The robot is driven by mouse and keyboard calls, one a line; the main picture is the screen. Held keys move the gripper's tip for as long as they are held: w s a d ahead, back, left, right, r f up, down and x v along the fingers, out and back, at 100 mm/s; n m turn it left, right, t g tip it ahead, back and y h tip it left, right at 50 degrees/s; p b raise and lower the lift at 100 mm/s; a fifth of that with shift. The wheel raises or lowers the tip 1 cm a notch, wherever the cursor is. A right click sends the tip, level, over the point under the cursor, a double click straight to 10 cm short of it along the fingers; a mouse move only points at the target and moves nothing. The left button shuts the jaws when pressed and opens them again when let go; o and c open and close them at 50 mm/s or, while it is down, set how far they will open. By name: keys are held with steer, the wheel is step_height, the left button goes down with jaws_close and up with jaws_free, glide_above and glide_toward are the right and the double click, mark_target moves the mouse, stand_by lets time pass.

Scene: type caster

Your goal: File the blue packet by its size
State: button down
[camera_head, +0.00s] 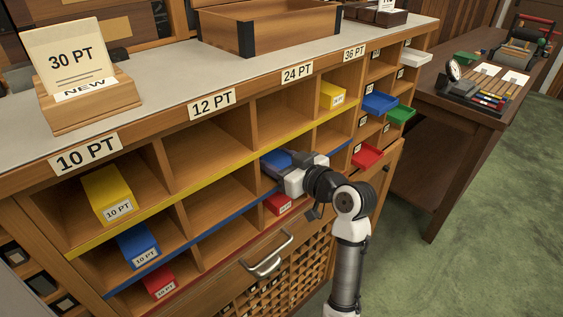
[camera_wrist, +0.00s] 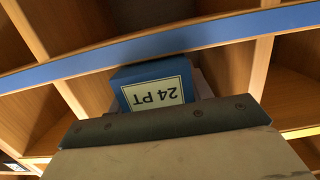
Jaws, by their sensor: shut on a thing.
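The blue packet (camera_head: 276,160) is at the front of the blue-striped row, in the column under the 24 PT sign (camera_head: 297,72). In the wrist view its white label (camera_wrist: 157,95) reads 24 PT, upside down. My gripper (camera_head: 297,172) is shut on the packet from the front; its fingertips are mostly hidden. The blue strip (camera_wrist: 190,40) runs along the shelf edge close to the packet. I cannot tell whether the packet rests on the shelf floor.
Another blue packet (camera_head: 138,245), marked 10 PT, sits in the same row at left. Yellow packets (camera_head: 108,190) and red packets (camera_head: 160,282) fill other compartments. A 30 PT card stand (camera_head: 90,95) is on the counter. Coloured trays (camera_head: 380,103) jut out at right.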

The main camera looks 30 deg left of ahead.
steer(key=shift+x, duration=1)
steer(key=c, duration=0.6)
jaws_free()
steer(key=shift+r, duration=0.15)
steer(key=shift+o, duration=0.2)
steer(key=b+v, duration=0.2)
steer(key=v, duration=1.2)
steer(key=shift+b, duration=0.4)
